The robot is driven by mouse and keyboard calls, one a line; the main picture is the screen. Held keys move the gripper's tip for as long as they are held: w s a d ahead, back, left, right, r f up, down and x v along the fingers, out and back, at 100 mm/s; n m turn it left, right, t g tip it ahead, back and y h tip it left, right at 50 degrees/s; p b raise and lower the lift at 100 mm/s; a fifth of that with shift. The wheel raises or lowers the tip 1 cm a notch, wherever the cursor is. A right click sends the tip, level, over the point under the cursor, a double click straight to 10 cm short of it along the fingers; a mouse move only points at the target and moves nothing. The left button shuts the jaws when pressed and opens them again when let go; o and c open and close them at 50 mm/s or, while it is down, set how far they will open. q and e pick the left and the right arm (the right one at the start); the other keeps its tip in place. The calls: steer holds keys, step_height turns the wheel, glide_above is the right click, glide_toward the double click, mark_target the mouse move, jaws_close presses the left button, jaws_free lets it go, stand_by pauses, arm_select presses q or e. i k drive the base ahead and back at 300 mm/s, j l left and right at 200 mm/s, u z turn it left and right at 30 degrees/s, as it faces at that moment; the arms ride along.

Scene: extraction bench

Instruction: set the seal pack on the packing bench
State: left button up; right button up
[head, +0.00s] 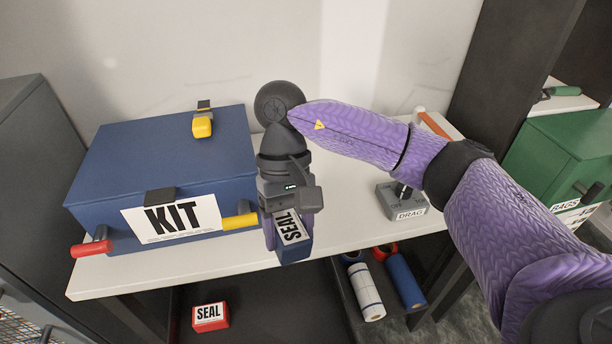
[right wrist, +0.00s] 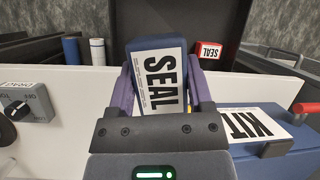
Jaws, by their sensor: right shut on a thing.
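My right gripper (head: 285,222) is shut on a dark blue seal pack (head: 294,250) with a white SEAL label. The right wrist view shows the pack (right wrist: 158,84) between the two purple fingers of the gripper (right wrist: 160,92). I cannot tell whether the pack touches the bench. A second seal pack, red (head: 210,316), lies on the dark lower shelf; it also shows in the right wrist view (right wrist: 208,51). My left gripper is not in view.
The blue KIT case (head: 110,165) with red and yellow handles fills the bench's left side. A grey DRAG switch box (head: 402,202) stands to the right. Rolls (head: 365,290) lie on the lower shelf.

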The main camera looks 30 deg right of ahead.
mark_target(352, 184)
steer(key=l+u, duration=0.3)
steer(key=l, duration=0.15)
steer(key=l+u, duration=0.25)
steer(key=l, duration=0.15)
steer(key=k+l+u, duration=0.15)
steer(key=l+u, duration=0.15)
steer(key=l, duration=0.15)
steer(key=k+l+u, duration=0.15)
steer(key=l+u, duration=0.15)
steer(key=k+l+u, duration=0.25)
steer(key=l, duration=0.2)
steer(key=k+l+u, duration=0.15)
steer(key=l+u, duration=0.15)
